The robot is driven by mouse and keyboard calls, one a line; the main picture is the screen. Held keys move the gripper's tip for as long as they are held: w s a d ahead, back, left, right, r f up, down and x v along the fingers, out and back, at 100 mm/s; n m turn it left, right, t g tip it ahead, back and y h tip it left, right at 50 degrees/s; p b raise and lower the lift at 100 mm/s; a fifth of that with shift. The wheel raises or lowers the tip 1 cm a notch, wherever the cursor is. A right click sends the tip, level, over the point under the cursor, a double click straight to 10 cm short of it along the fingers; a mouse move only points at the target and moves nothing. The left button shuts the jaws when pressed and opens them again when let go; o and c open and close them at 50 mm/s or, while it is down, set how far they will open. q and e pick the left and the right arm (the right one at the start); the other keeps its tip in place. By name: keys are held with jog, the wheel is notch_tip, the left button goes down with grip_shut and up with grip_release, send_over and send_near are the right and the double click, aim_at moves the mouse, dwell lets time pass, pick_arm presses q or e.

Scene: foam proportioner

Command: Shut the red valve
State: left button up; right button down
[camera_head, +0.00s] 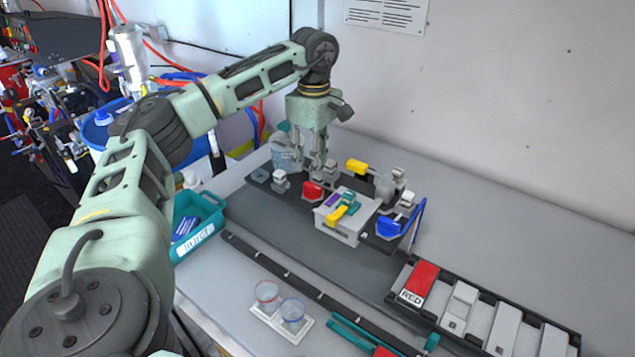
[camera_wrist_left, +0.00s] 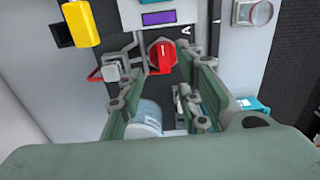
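The red valve (camera_head: 312,190) has a red handle low on the dark panel, left of a grey box. In the left wrist view the red valve (camera_wrist_left: 161,56) shows as a round red knob with a pale mark, next to a letter A. My left gripper (camera_head: 318,170) points down just above and behind it. In the wrist view the left gripper's (camera_wrist_left: 166,70) fingers are spread apart, with the knob seen between them near their tips. I cannot tell whether either finger touches it. My right gripper is not in view.
A grey box (camera_head: 345,232) with a yellow and teal handle stands close right of the red valve. A yellow-handled valve (camera_head: 357,166) and a blue handle (camera_head: 390,229) are nearby. A teal bin (camera_head: 197,240), two cups and a rack with a RED card (camera_head: 420,278) lie in front.

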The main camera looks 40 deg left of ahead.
aim_at(313, 186)
pick_arm(q)
jog(key=f, duration=0.1)
jog(key=f+p, duration=0.1)
jog(key=f, duration=0.1)
jog(key=f+p, duration=0.1)
jog(key=f, duration=0.1)
jog(key=shift+s+f, duration=0.25)
jog(key=shift+s, duration=0.15)
jog(key=shift+w+f, duration=0.15)
jog(key=shift+f, duration=0.25)
jog(key=shift+c, duration=0.8)
grip_shut()
